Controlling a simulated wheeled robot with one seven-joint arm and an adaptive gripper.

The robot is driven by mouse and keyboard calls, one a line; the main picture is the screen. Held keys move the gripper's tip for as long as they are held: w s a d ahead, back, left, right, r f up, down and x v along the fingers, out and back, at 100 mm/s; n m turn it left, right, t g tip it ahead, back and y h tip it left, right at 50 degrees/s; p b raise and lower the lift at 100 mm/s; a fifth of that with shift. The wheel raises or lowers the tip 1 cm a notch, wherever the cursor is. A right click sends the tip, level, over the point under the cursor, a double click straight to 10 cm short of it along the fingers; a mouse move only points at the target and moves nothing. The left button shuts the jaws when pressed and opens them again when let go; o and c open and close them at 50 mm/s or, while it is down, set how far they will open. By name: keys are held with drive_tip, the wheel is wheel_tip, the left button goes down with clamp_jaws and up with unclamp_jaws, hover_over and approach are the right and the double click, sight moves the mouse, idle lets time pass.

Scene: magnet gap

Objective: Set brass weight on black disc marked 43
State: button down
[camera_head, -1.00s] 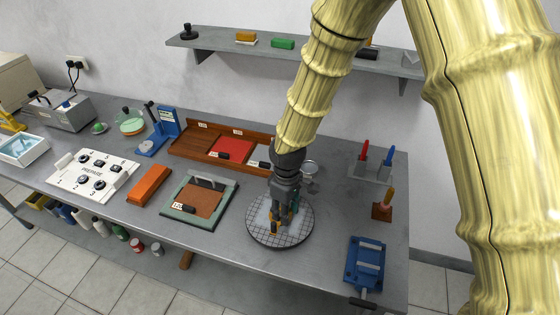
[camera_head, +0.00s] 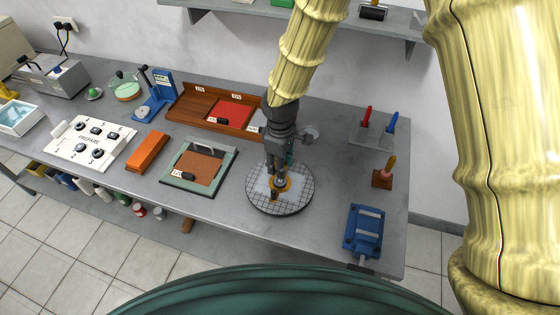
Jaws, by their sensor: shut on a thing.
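My gripper (camera_head: 280,184) points down over a round, grid-marked plate (camera_head: 301,200) near the front middle of the bench. It is shut on a small brass-coloured piece, which I take for the brass weight (camera_head: 285,184); the fingers partly hide it. I cannot tell whether the piece touches the plate. A small black disc (camera_head: 187,177) lies by a white label in the green-framed tray (camera_head: 176,184). Another black disc (camera_head: 222,121) lies by a label on the red square. The label numbers are too small to read, so I cannot tell which is 43.
A wooden tray (camera_head: 188,103) stands at the back. An orange block (camera_head: 147,151) and a white panel with black knobs (camera_head: 95,141) are to the left. A blue fixture (camera_head: 364,232) and a red-brown stand (camera_head: 383,179) are to the right. A shelf hangs above.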

sight(280, 181)
drive_tip(key=shift+f+b, duration=1.25)
drive_tip(key=shift+f, duration=1.3)
drive_tip(key=shift+w+f, duration=0.1)
drive_tip(key=shift+f, duration=0.1)
drive_tip(key=c, duration=0.9)
unclamp_jaws()
drive_tip(key=c, duration=0.5)
drive_tip(key=shift+r, duration=0.15)
drive_tip(key=shift+r+p, duration=1.65)
drive_tip(key=shift+r, duration=0.45)
